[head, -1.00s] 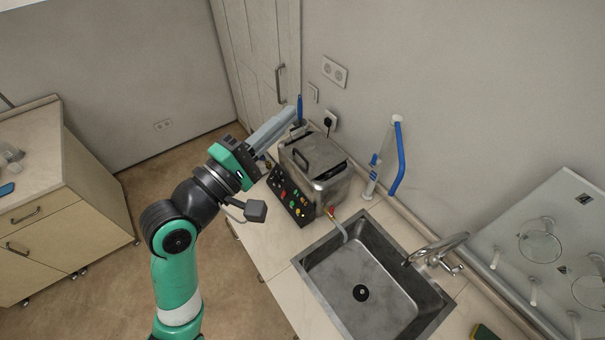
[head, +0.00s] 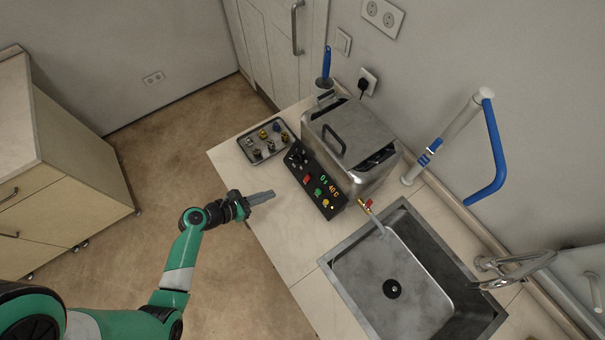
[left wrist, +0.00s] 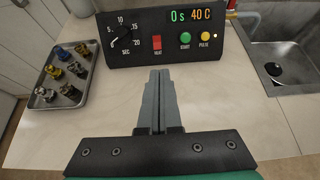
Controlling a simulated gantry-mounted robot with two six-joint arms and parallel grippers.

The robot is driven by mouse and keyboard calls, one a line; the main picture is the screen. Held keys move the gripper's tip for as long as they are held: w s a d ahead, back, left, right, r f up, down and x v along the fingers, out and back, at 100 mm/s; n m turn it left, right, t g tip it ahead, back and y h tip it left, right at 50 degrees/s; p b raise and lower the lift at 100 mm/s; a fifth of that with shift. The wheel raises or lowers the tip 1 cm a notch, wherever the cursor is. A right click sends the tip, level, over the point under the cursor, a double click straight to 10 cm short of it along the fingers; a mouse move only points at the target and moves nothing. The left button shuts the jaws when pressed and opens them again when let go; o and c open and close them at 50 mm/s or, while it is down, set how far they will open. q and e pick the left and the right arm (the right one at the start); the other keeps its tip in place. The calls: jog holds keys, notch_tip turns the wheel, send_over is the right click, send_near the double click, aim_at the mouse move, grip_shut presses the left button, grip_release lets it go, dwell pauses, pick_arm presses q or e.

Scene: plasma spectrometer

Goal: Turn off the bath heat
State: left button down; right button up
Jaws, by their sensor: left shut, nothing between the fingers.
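The metal bath (head: 349,138) stands on the counter with its lid on. Its black control panel (head: 316,179) faces my left arm. In the left wrist view the panel (left wrist: 140,58) has a dial (left wrist: 122,36) at left, a red switch marked HEAT (left wrist: 157,44), a green START button (left wrist: 185,39) and a yellow PULSE button (left wrist: 205,38). The display (left wrist: 190,15) reads "0 s" and "40 C". A small light beside PULSE glows. My left gripper (head: 272,194) is shut and empty, in front of the panel, apart from it. The right gripper is not in view.
A tray (head: 245,151) with several small coloured parts lies left of the bath. A steel sink (head: 353,288) with a tap (head: 510,268) is at right. A red-handled valve (head: 367,204) sticks out beside the bath. The counter before the panel is clear.

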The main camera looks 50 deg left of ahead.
pick_arm(q)
jog(key=shift+w+a+r, duration=0.1)
jog(key=shift+a+r, duration=0.05)
jog(key=shift+a, duration=0.1)
jog(key=b, duration=0.7)
send_near(307, 177)
jog(key=x, duration=0.5)
jog(key=shift+w+d+f, duration=0.1)
jog(key=shift+w+f, duration=0.15)
jog(key=shift+f, duration=0.1)
jog(key=shift+w, duration=0.4)
